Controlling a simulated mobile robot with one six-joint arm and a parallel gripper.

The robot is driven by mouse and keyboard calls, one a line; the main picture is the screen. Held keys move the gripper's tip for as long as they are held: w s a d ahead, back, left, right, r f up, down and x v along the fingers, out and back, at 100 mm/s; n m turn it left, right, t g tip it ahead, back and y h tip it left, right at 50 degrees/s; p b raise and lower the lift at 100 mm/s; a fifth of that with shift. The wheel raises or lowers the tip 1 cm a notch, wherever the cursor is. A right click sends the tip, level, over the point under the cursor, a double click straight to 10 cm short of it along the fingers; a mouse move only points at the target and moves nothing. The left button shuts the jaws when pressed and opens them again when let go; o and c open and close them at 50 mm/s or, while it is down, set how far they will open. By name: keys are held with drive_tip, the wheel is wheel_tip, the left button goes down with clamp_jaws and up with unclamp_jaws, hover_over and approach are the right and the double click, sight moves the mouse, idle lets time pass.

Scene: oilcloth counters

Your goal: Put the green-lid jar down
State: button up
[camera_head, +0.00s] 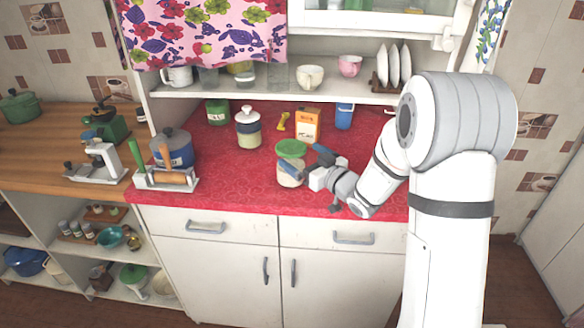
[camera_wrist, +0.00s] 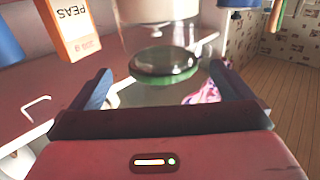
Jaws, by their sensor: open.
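The green-lid jar (camera_head: 290,176) stands upright on the red counter, near its front edge. Its green lid (camera_head: 291,148) is on. My gripper (camera_head: 304,159) is at the jar's right side, with one blue finger crossing in front of the jar. In the wrist view my gripper (camera_wrist: 163,76) is open, with its two fingers wide apart. The jar (camera_wrist: 160,38) shows upside down there, lid lowest, just beyond and between the fingertips. I cannot tell whether a finger touches it.
Behind the jar stand an orange peas box (camera_head: 307,125), a blue cup (camera_head: 344,116) and a white-lidded jar (camera_head: 248,128). A blue pot (camera_head: 174,150) and a utensil holder (camera_head: 166,180) are at the left. The red cloth (camera_head: 228,180) left of the jar is clear.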

sight(291, 146)
drive_tip(key=x, duration=0.2)
drive_tip(key=r+p+x, duration=0.1)
drive_tip(key=x, duration=0.1)
drive_tip(key=shift+w+a+p, duration=0.15)
drive_tip(key=shift+a+p, duration=0.15)
drive_tip(key=shift+a, duration=0.1)
drive_tip(key=shift+w+a+f, duration=0.15)
drive_tip(key=shift+w, duration=0.1)
drive_tip(key=shift+c, duration=0.2)
drive_tip(key=c, duration=1.9)
